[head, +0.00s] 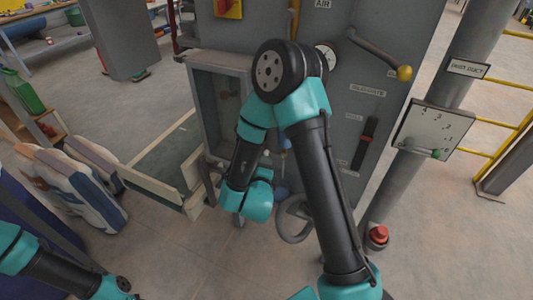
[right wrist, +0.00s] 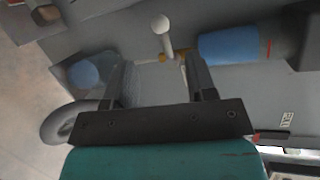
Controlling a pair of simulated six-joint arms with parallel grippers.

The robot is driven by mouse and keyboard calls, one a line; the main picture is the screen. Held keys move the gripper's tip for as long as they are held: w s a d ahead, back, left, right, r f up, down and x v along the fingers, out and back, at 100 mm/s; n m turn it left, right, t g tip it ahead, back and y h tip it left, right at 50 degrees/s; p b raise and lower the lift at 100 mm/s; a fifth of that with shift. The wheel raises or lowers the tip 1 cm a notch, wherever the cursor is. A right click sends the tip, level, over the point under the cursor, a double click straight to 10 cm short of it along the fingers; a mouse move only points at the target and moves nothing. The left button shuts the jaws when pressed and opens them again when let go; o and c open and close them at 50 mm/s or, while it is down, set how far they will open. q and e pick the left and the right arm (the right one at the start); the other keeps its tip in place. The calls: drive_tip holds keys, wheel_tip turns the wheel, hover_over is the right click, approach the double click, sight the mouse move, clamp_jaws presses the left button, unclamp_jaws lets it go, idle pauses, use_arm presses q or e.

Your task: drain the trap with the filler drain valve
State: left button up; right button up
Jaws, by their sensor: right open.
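In the right wrist view, a small lever with a pale round knob (right wrist: 162,30) sticks out beside a brass-coloured fitting, which seems to be the drain valve (right wrist: 180,56). A clear bowl with a blue part inside, perhaps the trap (right wrist: 84,74), is left of it. My right gripper (right wrist: 158,75) is open and empty, its fingertips just short of the fitting, with the lever between and beyond them. I cannot tell whether they touch anything. In the head view my right arm hides this gripper and most of the valve area. My left gripper is outside the view.
A blue cylinder (right wrist: 228,47) sits close right of the lever. A handwheel (head: 294,219) is low on the grey filler cabinet (head: 345,75). A yellow-knobbed lever (head: 404,73) and gauge board (head: 435,128) are to the right.

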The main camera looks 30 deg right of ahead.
sight(267, 153)
drive_tip(key=x, duration=1)
drive_tip(key=shift+w+d, duration=0.1)
drive_tip(key=shift+w, duration=0.05)
clamp_jaws()
